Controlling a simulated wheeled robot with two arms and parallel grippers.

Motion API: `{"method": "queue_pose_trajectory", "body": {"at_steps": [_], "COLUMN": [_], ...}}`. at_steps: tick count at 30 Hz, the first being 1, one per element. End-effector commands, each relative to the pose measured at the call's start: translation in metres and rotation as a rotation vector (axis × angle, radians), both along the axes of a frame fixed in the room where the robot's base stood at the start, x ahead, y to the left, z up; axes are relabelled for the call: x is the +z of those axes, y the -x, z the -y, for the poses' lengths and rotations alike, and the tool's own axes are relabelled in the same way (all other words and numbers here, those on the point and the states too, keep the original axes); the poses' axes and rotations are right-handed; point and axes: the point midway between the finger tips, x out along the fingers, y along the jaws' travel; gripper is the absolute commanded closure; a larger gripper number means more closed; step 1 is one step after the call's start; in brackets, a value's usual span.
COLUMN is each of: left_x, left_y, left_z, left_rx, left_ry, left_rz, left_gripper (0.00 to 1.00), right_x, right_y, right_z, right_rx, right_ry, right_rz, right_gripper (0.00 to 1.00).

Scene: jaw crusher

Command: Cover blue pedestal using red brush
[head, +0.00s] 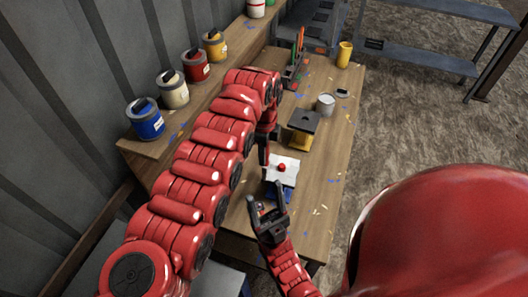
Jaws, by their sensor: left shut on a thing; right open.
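The blue pedestal (279,196) stands near the front of the wooden table, with a white square plate (284,178) above it and a small red round spot or knob (281,168) on the plate. My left gripper (264,152) points down just behind and left of the plate. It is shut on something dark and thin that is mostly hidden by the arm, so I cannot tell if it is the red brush. My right gripper (268,208) is open and empty, just in front and left of the blue pedestal.
A yellow pedestal (299,139) with a dark square top stands behind. A grey can (325,104), a yellow cup (344,54) and a rack with coloured items (297,58) are farther back. Several paint cans line the left shelf (162,148).

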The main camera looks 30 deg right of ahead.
Motion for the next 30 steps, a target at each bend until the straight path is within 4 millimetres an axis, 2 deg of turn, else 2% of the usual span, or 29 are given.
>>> {"method": "queue_pose_trajectory", "body": {"at_steps": [30], "left_x": [-0.01], "left_y": [0.0], "left_z": [0.0], "left_rx": [0.001], "left_ry": [0.0], "left_rz": [0.0], "left_gripper": [1.0], "right_x": [-0.012], "right_y": [0.0], "right_z": [0.0], "right_rx": [0.0], "right_ry": [0.0], "right_rz": [0.0], "right_gripper": [0.37]}}
